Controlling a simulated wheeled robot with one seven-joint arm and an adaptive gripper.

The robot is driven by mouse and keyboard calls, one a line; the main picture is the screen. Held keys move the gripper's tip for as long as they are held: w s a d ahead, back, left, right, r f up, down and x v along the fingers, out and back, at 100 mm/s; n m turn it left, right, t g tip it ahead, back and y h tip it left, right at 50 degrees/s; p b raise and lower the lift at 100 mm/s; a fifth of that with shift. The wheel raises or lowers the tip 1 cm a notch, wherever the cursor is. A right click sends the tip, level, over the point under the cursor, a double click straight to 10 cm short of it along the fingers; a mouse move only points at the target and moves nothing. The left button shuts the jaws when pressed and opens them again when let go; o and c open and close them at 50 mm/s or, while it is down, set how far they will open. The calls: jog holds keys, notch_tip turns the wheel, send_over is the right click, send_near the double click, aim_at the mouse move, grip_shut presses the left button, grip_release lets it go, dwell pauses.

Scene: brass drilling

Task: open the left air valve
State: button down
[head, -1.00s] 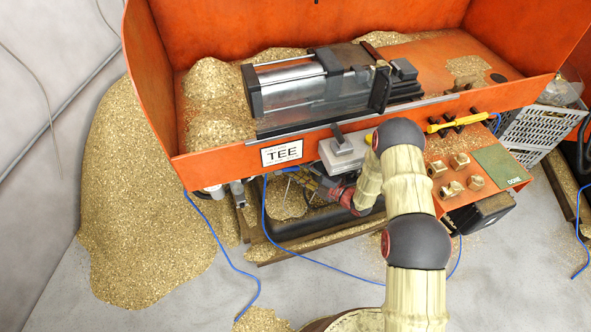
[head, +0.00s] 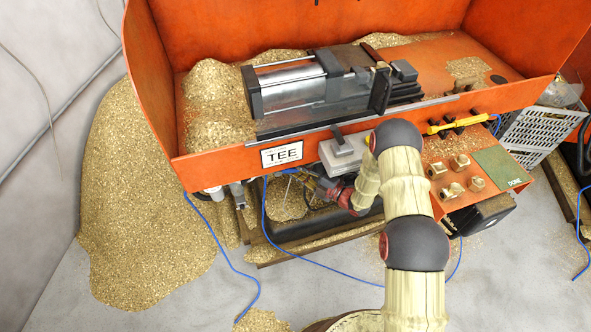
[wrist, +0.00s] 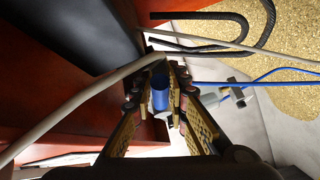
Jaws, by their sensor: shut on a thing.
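My gripper (wrist: 160,80) shows in the wrist view with its two fingers closed in around a short blue cylinder (wrist: 159,95). The cylinder sits between the fingers, and its far end and whatever it is fixed to are hard to make out. I cannot tell from its shape whether it is the air valve's handle. A grey fitting (wrist: 237,91) with a blue hose lies just right of the fingers. In the head view my gripper (head: 302,178) reaches left under the orange tray's front, partly hidden. Grey-white fittings (head: 236,189) show under the tray's left end.
The orange tray (head: 220,160) with brass chips and a vise (head: 305,85) overhangs my gripper. Pale hoses (wrist: 85,97) cross close to the fingers. Blue hoses (head: 225,255) trail to the floor. A chip heap (head: 130,220) lies at left; a parts shelf (head: 450,150) is at right.

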dwell(0.6)
jog(key=shift+d+r+n+h+p, duration=0.1)
jog(key=shift+r+n+h+p, duration=0.6)
jog(key=shift+p, duration=0.55)
jog(key=shift+r+n+g+p, duration=0.4)
jog(key=shift+n+p, duration=0.1)
jog(key=shift+p, duration=0.3)
jog(key=c, duration=1.7)
grip_release()
jog(key=shift+f, duration=0.1)
jog(key=shift+d, duration=0.1)
jog(key=v, duration=1.2)
jog(key=shift+s, duration=0.1)
